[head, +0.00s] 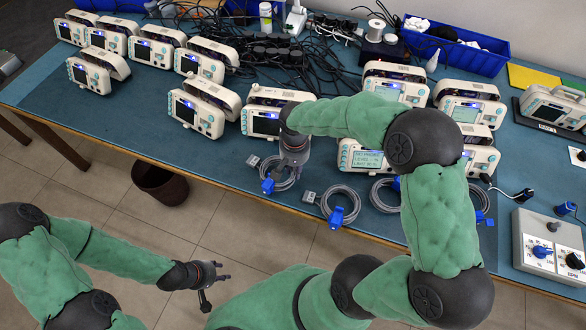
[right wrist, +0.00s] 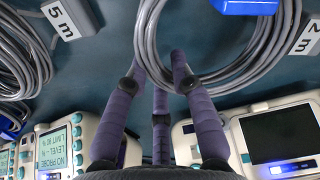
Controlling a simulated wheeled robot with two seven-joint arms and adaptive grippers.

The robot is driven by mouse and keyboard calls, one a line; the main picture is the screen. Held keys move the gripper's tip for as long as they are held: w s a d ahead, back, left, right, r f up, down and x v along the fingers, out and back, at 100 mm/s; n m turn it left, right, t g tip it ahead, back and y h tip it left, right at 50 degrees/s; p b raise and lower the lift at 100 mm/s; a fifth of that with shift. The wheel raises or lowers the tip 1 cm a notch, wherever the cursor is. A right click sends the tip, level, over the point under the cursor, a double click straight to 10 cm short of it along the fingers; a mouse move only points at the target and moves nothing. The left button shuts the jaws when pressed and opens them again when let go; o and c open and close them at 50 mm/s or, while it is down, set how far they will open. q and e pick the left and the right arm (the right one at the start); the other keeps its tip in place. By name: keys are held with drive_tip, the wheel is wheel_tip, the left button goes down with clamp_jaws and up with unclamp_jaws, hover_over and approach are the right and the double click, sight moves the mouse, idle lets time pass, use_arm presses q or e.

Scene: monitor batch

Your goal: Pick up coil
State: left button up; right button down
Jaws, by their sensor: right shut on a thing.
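A grey cable coil (head: 286,185) with a blue plug (head: 268,186) is at the front edge of the blue bench mat. My right gripper (head: 291,162) reaches down onto this coil from above. In the right wrist view its purple fingers (right wrist: 165,70) are closed around part of the coil's grey strands (right wrist: 235,72), with a "2 m" tag (right wrist: 306,38) beside it. Another coil (head: 342,192), with a "5 m" tag (right wrist: 66,18) near it, lies just to the right. My left gripper (head: 212,284) hangs empty over the floor, fingers apart.
More coils (head: 381,197) lie along the front edge, partly behind my right arm. Several white monitors (head: 197,106) stand behind and to the left. Black cables (head: 285,65), a blue bin (head: 455,45) and a grey control box (head: 550,250) are also on the bench.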

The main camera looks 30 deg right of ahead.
drive_tip(key=s+a+r+p, duration=0.1)
drive_tip(key=r, duration=0.1)
drive_tip(key=s+a+r+p, duration=0.1)
drive_tip(key=r, duration=0.2)
drive_tip(key=s+a+r+p, duration=0.1)
drive_tip(key=r, duration=0.1)
drive_tip(key=shift+s+r, duration=0.2)
drive_tip(key=shift+s, duration=0.05)
drive_tip(key=s+a+r+p, duration=0.2)
drive_tip(key=s+a+r, duration=0.1)
drive_tip(key=s+a, duration=0.3)
drive_tip(key=shift+s+r+p, duration=0.35)
drive_tip(key=shift+s+r, duration=0.05)
drive_tip(key=shift+s, duration=0.2)
